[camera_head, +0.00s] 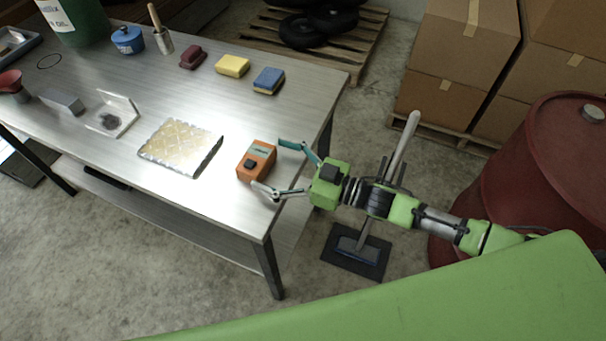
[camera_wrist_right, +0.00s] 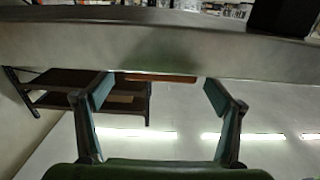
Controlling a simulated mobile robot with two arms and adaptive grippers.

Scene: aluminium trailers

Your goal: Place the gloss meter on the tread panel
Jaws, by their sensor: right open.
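The orange gloss meter (camera_head: 257,160), with a dark button and a small display on top, lies near the right edge of the metal table. The tread panel (camera_head: 181,147), a flat square with a raised diamond pattern, lies to its left, with a gap between them. My right gripper (camera_head: 270,167) is open and reaches in from the right. Its fingertips are at the meter's right end, one toward the far side and one toward the near side. In the right wrist view the spread fingers (camera_wrist_right: 158,92) have nothing clamped between them. My left gripper is out of view.
Along the table's back are a yellow sponge (camera_head: 232,66), a blue sponge (camera_head: 269,81) and a dark red block (camera_head: 193,57). A clear tray (camera_head: 110,115) and a grey block (camera_head: 62,102) lie left of the panel. A red drum (camera_head: 540,165) stands at the right.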

